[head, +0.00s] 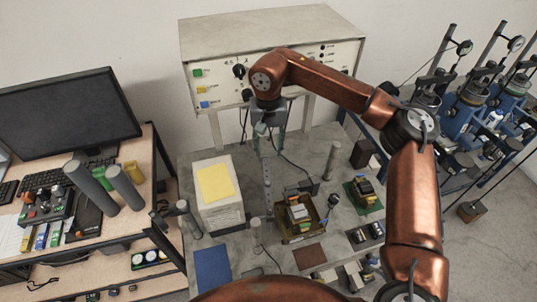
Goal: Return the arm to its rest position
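My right arm (413,190) is copper-coloured. It comes in from the right, rises beside the bench and bends left across the front of the control box (270,38). My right gripper (265,145) hangs from the wrist, just below the box's front panel and above the grey bench. It is small and blends with the grey parts behind it, so whether its fingers are open or shut is unclear. I see nothing clearly held in it. My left gripper is not in view.
The box panel has coloured buttons and a black knob (239,71). Below stand a white block with a yellow top (215,184) and a transformer-like part (299,213). A monitor (68,115) stands on the left desk. Blue test stands (470,95) are at right.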

